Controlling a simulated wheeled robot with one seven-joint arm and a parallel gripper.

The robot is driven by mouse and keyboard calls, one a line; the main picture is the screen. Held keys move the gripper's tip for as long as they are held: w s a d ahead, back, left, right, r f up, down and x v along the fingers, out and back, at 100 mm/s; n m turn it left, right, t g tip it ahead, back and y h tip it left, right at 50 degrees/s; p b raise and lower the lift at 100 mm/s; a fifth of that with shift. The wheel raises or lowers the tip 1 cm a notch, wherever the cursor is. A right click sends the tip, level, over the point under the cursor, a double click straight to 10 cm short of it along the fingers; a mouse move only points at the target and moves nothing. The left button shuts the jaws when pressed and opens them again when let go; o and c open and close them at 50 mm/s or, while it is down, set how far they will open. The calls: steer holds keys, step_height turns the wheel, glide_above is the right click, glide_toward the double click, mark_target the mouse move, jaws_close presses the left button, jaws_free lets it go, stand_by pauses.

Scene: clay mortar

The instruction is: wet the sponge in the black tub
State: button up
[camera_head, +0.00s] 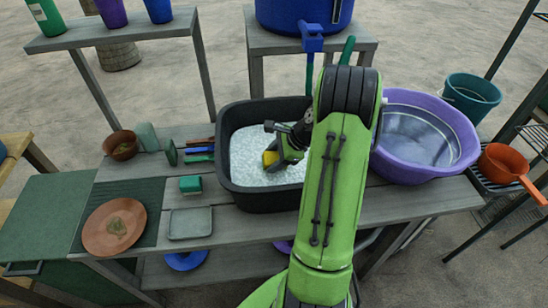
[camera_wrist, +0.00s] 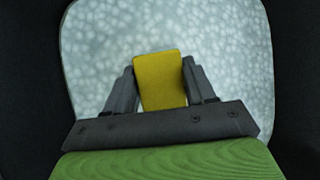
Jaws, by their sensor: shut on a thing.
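The black tub (camera_head: 232,190) stands on the grey wooden bench and holds pale, foamy-looking water (camera_head: 246,150). My gripper (camera_head: 272,158) reaches down inside the tub and is shut on a yellow sponge (camera_head: 269,159). In the wrist view the sponge (camera_wrist: 161,80) sits between both fingers of my gripper (camera_wrist: 161,88), with the pale water (camera_wrist: 225,60) behind it. The dark tub wall (camera_wrist: 295,70) shows at the sides. I cannot tell whether the sponge touches the water. My green arm hides the right part of the tub.
A purple basin (camera_head: 455,165) of water stands right of the tub. A blue barrel (camera_head: 300,15) with a tap stands behind. Left of the tub are a green-topped sponge or brush (camera_head: 190,184), a grey tray (camera_head: 190,224) and a terracotta plate (camera_head: 100,235) with clay.

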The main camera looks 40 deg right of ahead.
step_height(320, 180, up, 13)
steer(key=p, duration=1.2)
steer(key=shift+f, duration=0.15)
